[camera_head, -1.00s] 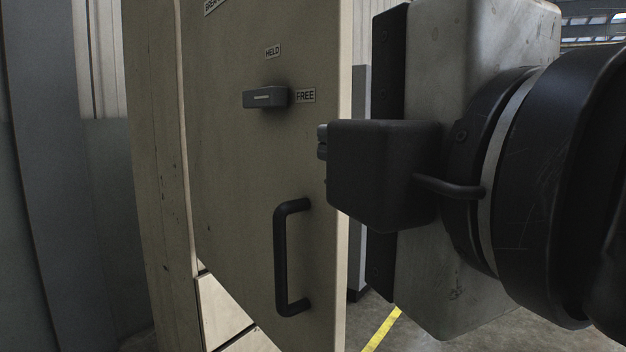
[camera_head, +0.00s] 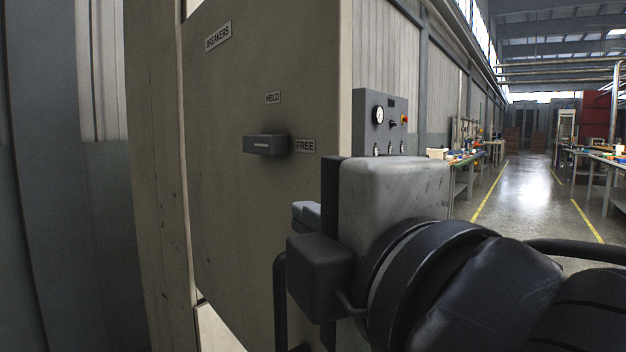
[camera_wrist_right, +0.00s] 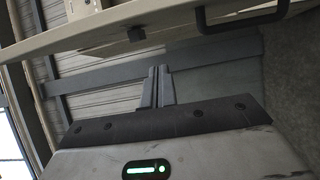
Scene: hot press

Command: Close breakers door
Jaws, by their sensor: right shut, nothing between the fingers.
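The beige breakers door (camera_head: 240,200) stands large in the head view, seen at a slant, with a BREAKERS label at its top. A dark latch knob (camera_head: 265,146) lies horizontal beside the FREE label, below HELD. The black bar handle (camera_head: 281,305) is partly hidden by my right gripper (camera_head: 306,213). That gripper is at the door's right edge, below the knob, shut and empty. My left gripper is not in view.
A grey control box (camera_head: 379,122) with a gauge stands beyond the door's right edge. Workbenches (camera_head: 462,163) line the hall behind, with open floor (camera_head: 525,185) between them. A grey panel (camera_head: 50,180) stands close on the left.

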